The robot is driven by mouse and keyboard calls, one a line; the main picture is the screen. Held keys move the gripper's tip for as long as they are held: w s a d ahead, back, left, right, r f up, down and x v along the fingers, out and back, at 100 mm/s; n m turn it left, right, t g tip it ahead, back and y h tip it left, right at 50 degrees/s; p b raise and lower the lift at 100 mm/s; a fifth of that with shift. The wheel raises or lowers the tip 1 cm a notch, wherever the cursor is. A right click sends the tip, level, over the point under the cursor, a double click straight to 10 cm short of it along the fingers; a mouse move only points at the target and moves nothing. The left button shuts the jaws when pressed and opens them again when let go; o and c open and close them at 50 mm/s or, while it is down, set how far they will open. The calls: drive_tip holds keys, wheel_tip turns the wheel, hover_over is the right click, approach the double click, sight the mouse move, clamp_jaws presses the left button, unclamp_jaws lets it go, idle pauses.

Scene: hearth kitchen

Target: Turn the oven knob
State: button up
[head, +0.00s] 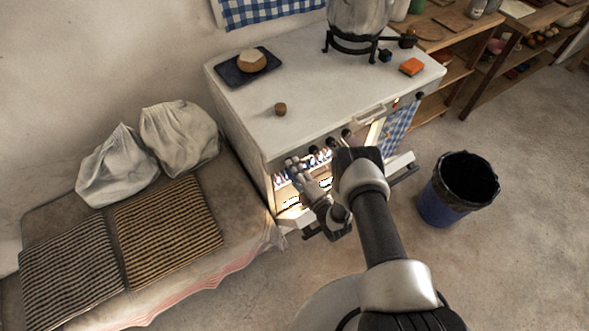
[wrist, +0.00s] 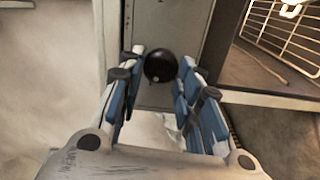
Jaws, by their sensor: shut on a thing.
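The oven knob (wrist: 160,67) is a round black knob on a grey panel in the wrist view. My gripper (wrist: 159,72) has its two blue-padded fingers on either side of the knob, shut on it. In the head view my gripper (head: 293,166) is at the left part of the white stove's front (head: 262,125), and it hides the knob there. Other dark knobs (head: 346,133) show along the stove front to the right. The knob's turn angle cannot be told.
The oven inside is lit, with a wire rack (wrist: 285,30) at right in the wrist view. A pale panel with a dark handle (head: 404,173) juts out at the front, partly behind my arm. A cushioned bench (head: 235,215) is left; a blue bin (head: 436,205) is right.

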idle(0.4)
drive_tip(key=o, duration=1)
drive_tip(key=shift+o, duration=0.2)
drive_tip(key=v, duration=1.2)
